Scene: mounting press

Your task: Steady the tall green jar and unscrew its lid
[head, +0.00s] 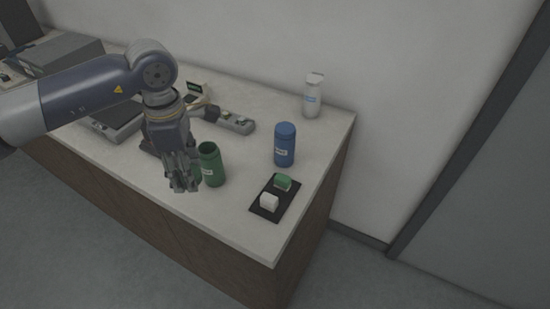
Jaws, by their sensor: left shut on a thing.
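The tall green jar (213,172) stands upright on the counter, with a pale label low on its side. Its top looks open and dark inside, with no lid on it. My left gripper (184,186) points down just left of the jar and overlaps its left edge in the picture. It is shut on a green piece that looks like the lid; the fingers hide most of it. I cannot tell whether the gripper touches the jar. My right gripper is not in view.
A blue jar (285,146) and a white bottle (313,97) stand to the right. A black tray (265,212) holds a green block (283,182) and a white block (269,201) near the counter's right edge. Grey equipment (62,56) stands at the back left.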

